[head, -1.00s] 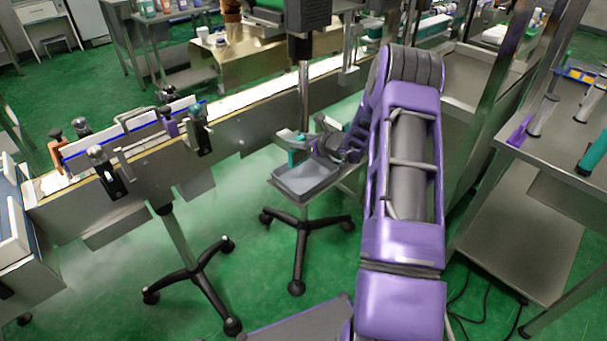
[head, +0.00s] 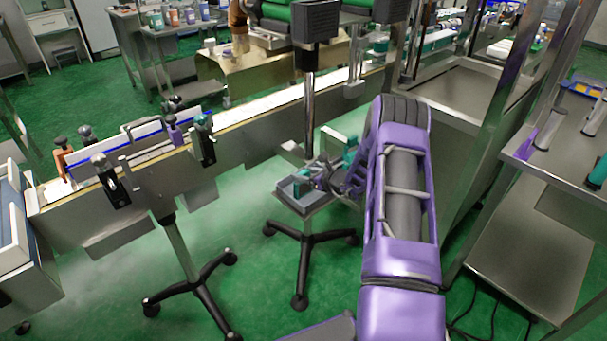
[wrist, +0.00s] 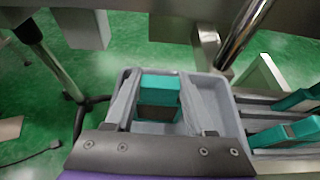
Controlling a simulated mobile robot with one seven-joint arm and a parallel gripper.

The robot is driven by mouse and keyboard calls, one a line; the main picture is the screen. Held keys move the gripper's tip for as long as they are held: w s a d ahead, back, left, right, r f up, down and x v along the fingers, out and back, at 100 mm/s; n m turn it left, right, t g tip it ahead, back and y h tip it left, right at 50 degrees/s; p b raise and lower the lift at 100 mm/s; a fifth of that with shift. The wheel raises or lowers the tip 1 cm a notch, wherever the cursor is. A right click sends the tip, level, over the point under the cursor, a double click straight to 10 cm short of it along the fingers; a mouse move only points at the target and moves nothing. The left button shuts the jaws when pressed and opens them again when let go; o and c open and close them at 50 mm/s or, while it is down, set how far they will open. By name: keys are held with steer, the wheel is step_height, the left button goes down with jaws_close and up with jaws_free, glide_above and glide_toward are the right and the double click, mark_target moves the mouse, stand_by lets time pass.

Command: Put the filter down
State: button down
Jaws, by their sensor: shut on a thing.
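The filter (wrist: 160,88) is a teal block with a darker front face. In the wrist view it sits between the two grey fingers of my gripper (wrist: 160,82), which is shut on it. In the head view my gripper (head: 304,183) and the teal filter (head: 298,187) are low at the small grey tray (head: 305,207). The tray also shows in the wrist view (wrist: 232,108), with its walls around the fingers and filter. I cannot tell whether the filter's underside touches the tray floor.
The tray is on a small stand with a black wheeled base (head: 303,238). More teal-ended pieces (wrist: 290,132) lie right of the tray in the wrist view. A metal post (head: 308,110) rises just behind. The conveyor (head: 250,130) runs behind and left; a steel shelf (head: 530,215) stands right.

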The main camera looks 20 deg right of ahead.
steer(key=shift+c, duration=1.3)
jaws_free()
steer(key=shift+s+r, duration=0.15)
steer(key=shift+r, duration=0.05)
steer(key=p+v, duration=0.1)
steer(key=v, duration=1)
steer(key=shift+s+p, duration=0.3)
steer(key=shift+p, duration=0.05)
steer(key=shift+d+r, duration=0.15)
